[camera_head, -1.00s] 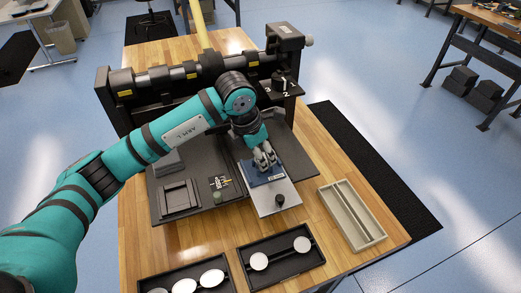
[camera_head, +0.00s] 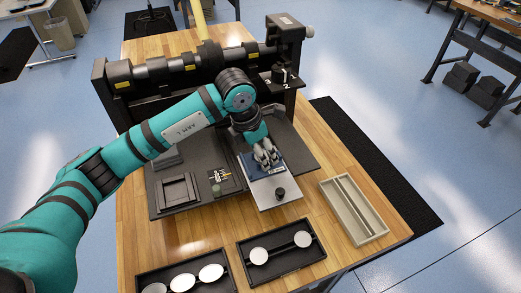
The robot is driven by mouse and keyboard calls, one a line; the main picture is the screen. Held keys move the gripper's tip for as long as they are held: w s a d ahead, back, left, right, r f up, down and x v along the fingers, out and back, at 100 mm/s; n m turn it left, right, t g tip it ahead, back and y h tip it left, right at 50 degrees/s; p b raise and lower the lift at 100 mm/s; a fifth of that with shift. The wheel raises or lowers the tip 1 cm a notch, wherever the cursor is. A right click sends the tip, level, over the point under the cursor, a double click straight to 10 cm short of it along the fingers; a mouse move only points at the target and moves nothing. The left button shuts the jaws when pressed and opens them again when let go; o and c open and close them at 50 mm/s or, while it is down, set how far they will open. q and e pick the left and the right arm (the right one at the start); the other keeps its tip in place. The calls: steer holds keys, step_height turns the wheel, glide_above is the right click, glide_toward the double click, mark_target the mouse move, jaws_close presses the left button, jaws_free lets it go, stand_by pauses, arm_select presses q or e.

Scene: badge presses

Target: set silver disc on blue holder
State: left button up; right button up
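The blue holder (camera_head: 258,173) sits on a light grey plate (camera_head: 275,189) at the front of the press. My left gripper (camera_head: 268,161) points down right over the blue holder, and its fingers cover part of it. The fingers are too small to tell whether they are open or shut, and I cannot make out a disc between them. Pale silver-white discs lie in two black trays at the front: two discs (camera_head: 258,256) in the right tray (camera_head: 284,264) and several (camera_head: 211,272) in the left tray (camera_head: 215,288). My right gripper is not in view.
The black press (camera_head: 160,76) spans the back of the wooden table. A dark knob (camera_head: 280,193) stands on the plate's front. A beige divided tray (camera_head: 352,211) lies to the right. Bare wood (camera_head: 310,210) shows between the plate and this tray.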

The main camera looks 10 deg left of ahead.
arm_select(q)
steer(key=shift+o, duration=0.3)
steer(key=shift+r, duration=0.1)
steer(key=v, duration=1.1)
steer(key=shift+r, duration=0.4)
steer(key=shift+s+f, duration=0.1)
